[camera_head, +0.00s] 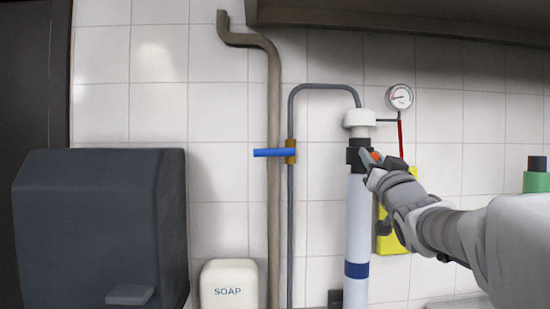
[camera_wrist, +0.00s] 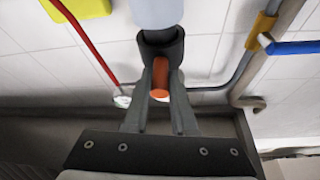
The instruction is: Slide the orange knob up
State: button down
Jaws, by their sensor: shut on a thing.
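The orange knob (camera_wrist: 159,92) sticks out from a black collar (camera_wrist: 161,48) on a white vertical tube (camera_head: 357,220). In the head view the orange knob (camera_head: 376,156) is a small patch, mostly hidden by my gripper (camera_head: 370,160). The black collar (camera_head: 358,152) sits near the top of the tube, just under its white cap (camera_head: 359,120). In the wrist view my gripper (camera_wrist: 160,80) has one finger on each side of the knob and is shut on it.
A pressure gauge (camera_head: 400,97) with a red pipe (camera_head: 401,138) is right of the cap. A yellow box (camera_head: 398,215) is behind my arm. A grey pipe with a blue lever (camera_head: 272,152), a soap dispenser (camera_head: 229,285) and a dark box (camera_head: 100,225) are to the left.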

jog(key=shift+r, duration=0.1)
dwell(0.6)
jog(key=shift+s+r+p, duration=0.1)
jog(key=shift+r+p, duration=1.05)
jog(key=shift+r, duration=1.4)
jog(key=c, duration=0.7)
grip_release()
jog(key=shift+c, duration=0.2)
jog(key=shift+f, duration=0.1)
jog(key=shift+f, duration=0.15)
